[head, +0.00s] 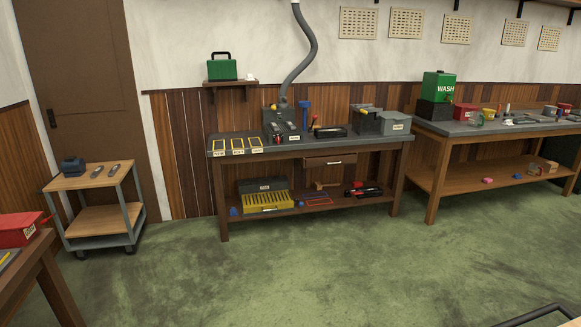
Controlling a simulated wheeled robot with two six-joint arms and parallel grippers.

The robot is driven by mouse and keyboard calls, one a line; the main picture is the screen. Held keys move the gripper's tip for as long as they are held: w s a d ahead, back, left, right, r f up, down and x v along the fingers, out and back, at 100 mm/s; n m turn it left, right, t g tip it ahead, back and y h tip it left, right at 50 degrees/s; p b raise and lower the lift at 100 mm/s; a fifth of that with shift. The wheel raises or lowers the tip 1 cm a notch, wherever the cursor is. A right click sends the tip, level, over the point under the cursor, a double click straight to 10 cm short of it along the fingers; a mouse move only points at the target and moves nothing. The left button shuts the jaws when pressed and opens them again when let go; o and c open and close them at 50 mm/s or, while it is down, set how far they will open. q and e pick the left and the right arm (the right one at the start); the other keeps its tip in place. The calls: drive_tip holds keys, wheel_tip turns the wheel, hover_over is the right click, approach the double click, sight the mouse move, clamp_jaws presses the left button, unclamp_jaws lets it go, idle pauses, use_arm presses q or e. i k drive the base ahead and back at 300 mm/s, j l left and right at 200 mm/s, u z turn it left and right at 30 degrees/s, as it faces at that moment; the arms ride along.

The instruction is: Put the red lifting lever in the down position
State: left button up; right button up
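A grey machine (279,119) with a hose rising from it stands on the dark top of the middle workbench (232,147). A small red part (277,127) shows at its front left; it may be the red lifting lever, but it is too small to tell its shape or whether it is up or down. Another small red piece (315,121) shows just right of the machine, near a blue upright tool (304,110). Neither of my grippers is in view.
Open green floor (300,270) lies in front of the workbench. A wheeled cart (75,183) stands at left, a table with a red box (20,229) at lower left. A second bench (450,130) stands at right. A dark bar (540,314) shows at lower right.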

sight(315, 117)
drive_tip(key=i+j, duration=0.1)
drive_tip(key=i, duration=0.75)
drive_tip(key=i+j+z, duration=0.1)
drive_tip(key=i, duration=0.8)
drive_tip(key=i+l+z, duration=0.2)
drive_tip(key=i+z, duration=0.2)
drive_tip(key=i, duration=0.6)
drive_tip(key=i+j+z, duration=0.1)
drive_tip(key=i+z, duration=0.35)
drive_tip(key=i, duration=0.55)
